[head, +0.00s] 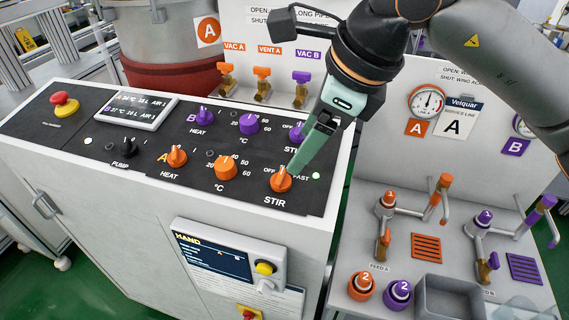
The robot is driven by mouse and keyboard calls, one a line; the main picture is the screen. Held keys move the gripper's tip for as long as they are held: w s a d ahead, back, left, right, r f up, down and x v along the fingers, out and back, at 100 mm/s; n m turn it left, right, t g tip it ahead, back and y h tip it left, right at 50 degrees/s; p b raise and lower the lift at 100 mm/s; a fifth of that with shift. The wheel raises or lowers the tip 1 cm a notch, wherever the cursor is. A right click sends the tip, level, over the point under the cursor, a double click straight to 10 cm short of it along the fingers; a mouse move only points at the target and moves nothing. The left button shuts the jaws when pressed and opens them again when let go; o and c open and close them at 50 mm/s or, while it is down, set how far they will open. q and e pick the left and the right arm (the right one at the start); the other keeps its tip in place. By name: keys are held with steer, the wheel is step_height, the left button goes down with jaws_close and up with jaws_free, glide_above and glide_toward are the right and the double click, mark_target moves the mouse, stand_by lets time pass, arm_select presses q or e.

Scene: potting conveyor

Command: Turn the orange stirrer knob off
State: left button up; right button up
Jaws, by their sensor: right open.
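The orange stirrer knob (281,182) sits at the right end of the lower row on the black control panel, above the word STIR. OFF and FAST are marked above it, partly covered by my gripper. A small lit lamp (316,176) is to its right. My right gripper (291,172) comes down from the upper right, with its green fingers at the top of the knob. The fingers are seen edge-on, and I cannot tell if they touch the knob. The gripper is open. My left gripper is not in view.
An orange temperature knob (226,167) and an orange heat knob (176,157) stand to the left. A purple stirrer knob (297,132) is just behind my gripper. A red emergency button (64,104) is at the far left. Valves and a grey bin (448,298) are at right.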

mark_target(282, 176)
steer(key=p+x, duration=0.1)
steer(key=x, duration=0.8)
steer(key=shift+a, duration=0.1)
jaws_close()
